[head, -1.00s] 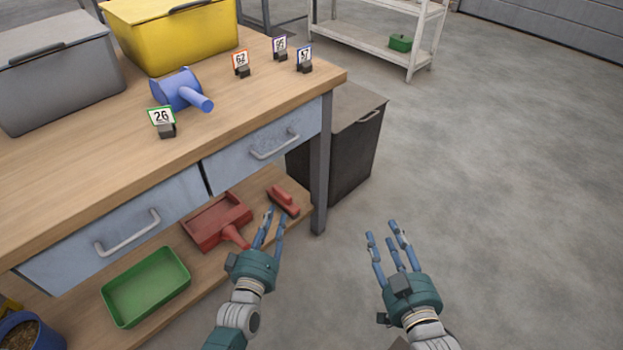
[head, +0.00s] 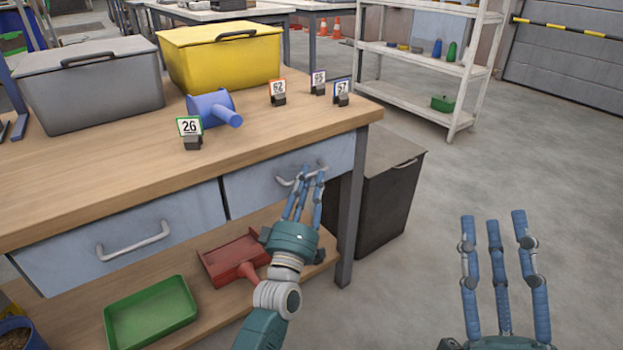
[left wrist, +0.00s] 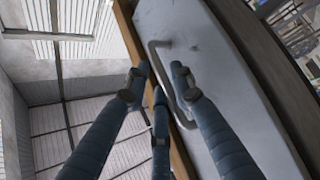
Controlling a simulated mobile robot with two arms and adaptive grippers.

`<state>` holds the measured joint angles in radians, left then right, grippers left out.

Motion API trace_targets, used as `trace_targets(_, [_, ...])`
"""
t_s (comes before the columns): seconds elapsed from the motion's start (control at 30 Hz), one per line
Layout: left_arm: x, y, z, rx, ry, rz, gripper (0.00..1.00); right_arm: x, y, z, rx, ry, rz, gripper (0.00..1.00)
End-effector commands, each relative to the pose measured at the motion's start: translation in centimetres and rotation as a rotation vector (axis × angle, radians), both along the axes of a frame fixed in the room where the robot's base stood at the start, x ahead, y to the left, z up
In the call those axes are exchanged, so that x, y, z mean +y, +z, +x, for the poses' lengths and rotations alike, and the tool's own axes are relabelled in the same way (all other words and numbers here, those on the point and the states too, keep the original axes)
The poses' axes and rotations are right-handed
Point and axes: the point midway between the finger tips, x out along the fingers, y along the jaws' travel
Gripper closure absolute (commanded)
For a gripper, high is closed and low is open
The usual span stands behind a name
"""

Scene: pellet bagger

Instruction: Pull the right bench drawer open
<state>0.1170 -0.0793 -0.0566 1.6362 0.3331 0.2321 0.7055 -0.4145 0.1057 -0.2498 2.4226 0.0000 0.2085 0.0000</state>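The right bench drawer (head: 250,195) is grey-blue and shut flush under the bench top. Its pale bar handle (head: 288,182) is partly hidden behind my left fingers in the head view. My left gripper (head: 306,178) is in front of this handle with its fingers apart. In the left wrist view the handle (left wrist: 182,110) lies between and just beyond the spread fingers (left wrist: 158,80); I cannot tell whether they touch it. My right gripper (head: 494,225) is open and empty, over the floor at the lower right.
The left drawer (head: 75,255) is shut. A lower shelf holds a red dustpan (head: 233,258) and a green tray (head: 150,313). The bench leg (head: 348,215) and a dark bin (head: 390,205) stand right of the drawer. The floor at right is clear.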

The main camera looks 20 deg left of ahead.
Motion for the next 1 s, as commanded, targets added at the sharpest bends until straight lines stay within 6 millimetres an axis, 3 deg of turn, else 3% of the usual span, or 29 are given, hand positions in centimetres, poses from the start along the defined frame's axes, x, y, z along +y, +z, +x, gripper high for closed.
trace_targets(0.2, [0.1,0.6,1.6,0.001,0.000,0.001,0.76,-0.2,1.4,-1.2,-0.081,0.004,0.024,0.60])
trace_targets(0.5, [0.1,0.6,1.7,0.003,-0.001,0.001,0.76,-0.2,1.6,-1.4,-0.091,0.005,0.026,0.60])
trace_targets(0.63, [0.1,0.6,1.7,0.003,0.000,0.002,1.00,-0.2,1.6,-1.4,-0.091,0.005,0.026,0.60])
trace_targets(1.0, [0.3,0.6,1.8,0.004,0.001,0.003,1.00,-0.2,1.6,-1.3,-0.089,0.004,0.026,0.60])
